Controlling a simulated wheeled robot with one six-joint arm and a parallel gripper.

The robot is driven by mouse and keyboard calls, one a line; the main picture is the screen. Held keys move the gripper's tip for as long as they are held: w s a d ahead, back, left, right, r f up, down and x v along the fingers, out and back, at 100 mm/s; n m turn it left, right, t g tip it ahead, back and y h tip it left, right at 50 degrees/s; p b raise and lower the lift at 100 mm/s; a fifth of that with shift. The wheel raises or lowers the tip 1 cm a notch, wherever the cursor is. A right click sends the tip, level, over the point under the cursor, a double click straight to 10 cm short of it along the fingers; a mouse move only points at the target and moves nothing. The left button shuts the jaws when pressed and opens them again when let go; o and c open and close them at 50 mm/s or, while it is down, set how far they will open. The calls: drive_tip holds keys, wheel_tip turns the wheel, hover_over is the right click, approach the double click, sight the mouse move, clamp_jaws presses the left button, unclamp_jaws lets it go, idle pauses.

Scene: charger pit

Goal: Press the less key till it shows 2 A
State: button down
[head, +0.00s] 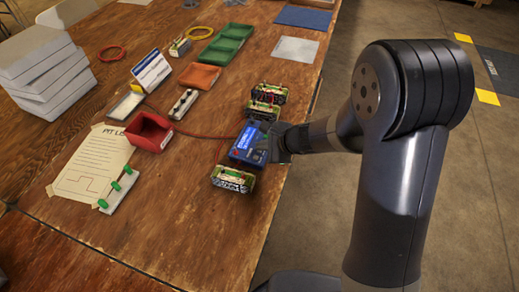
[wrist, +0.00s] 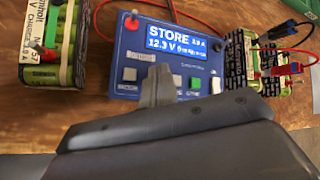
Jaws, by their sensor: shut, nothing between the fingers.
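The blue charger (head: 246,150) lies on the wooden bench between two battery packs. In the wrist view the charger (wrist: 122,48) has a lit display (wrist: 182,41) reading STORE and 12.3 V; the small current figure at its upper right is too blurred to read surely. Below the display are a pale key (wrist: 130,74) at left and a green key (wrist: 197,82) at right. My gripper (wrist: 159,78) is shut and empty, with its tips over the middle of the key row, hiding what lies there. I cannot tell whether it touches a key. In the head view my gripper (head: 279,143) reaches in from the right.
A green battery pack (wrist: 46,40) stands left of the charger and another (wrist: 262,65) with leads stands right. A red bin (head: 149,132), a paper sheet (head: 92,166) and orange (head: 199,76) and green trays lie farther left. The front of the bench is bare.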

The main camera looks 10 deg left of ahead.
drive_tip(key=shift+r+p, duration=0.5)
drive_tip(key=shift+r, duration=0.3)
wheel_tip(320, 180, up, 5)
drive_tip(key=p, duration=0.4)
idle(1.0)
